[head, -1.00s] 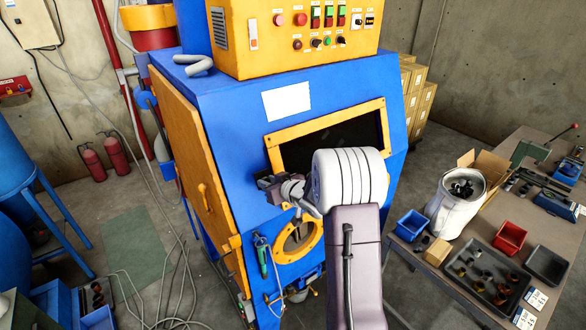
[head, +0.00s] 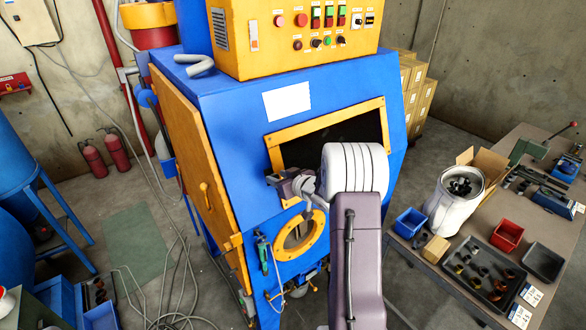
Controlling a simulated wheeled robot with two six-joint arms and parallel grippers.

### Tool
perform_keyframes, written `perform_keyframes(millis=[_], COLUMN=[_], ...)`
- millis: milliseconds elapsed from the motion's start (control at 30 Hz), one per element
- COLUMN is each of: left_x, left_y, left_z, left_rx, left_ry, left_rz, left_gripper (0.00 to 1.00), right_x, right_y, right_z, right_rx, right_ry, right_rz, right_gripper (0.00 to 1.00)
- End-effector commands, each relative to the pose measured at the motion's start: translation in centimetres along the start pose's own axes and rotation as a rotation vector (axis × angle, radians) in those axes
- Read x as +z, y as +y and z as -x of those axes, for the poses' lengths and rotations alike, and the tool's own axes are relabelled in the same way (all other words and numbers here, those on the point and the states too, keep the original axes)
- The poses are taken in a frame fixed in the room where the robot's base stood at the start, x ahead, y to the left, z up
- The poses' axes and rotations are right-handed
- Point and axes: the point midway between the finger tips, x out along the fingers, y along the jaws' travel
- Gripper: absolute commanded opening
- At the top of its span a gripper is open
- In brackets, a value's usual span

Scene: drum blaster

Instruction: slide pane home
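The blue cabinet (head: 235,130) has a slanted front with a yellow window frame (head: 325,122) around a dark window area (head: 345,135). I cannot tell a separate pane from the dark opening. My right gripper (head: 274,181) is at the lower left corner of this frame, pointing left. It overlaps the frame in the picture; contact is unclear. Its small jaws are partly hidden by the wrist, so I cannot tell whether they hold anything. My white wrist and purple forearm cover the window's lower right part. My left gripper is not in view.
A round yellow-rimmed port (head: 300,237) is below the window. A yellow control box (head: 300,35) sits on top. At right, a workbench (head: 490,225) carries a white pot (head: 455,200), bins and a parts tray (head: 485,275). Hoses (head: 180,275) lie on the floor at left.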

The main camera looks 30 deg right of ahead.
Motion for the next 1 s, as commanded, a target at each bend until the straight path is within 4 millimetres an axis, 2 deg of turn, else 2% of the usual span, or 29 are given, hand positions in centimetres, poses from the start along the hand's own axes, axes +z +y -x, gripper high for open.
perform_keyframes(millis=[400,467,633,800,1000], left_x=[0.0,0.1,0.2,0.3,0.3], left_y=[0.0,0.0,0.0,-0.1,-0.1], left_z=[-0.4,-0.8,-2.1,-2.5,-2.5], left_rx=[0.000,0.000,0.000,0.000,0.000], left_ry=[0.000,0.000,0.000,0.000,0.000], left_rz=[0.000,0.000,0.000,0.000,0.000], left_gripper=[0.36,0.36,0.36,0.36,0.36], right_x=[0.3,0.3,0.4,0.1,0.1], right_y=[0.0,0.1,0.1,0.2,0.1], right_z=[0.5,1.2,5.0,8.1,9.3], right_rx=[0.001,0.002,0.005,0.004,0.000], right_ry=[-0.003,-0.002,0.001,0.002,0.000], right_rz=[-0.005,-0.004,-0.001,-0.002,-0.001], right_gripper=[0.50,0.50,0.50,0.50,0.50])
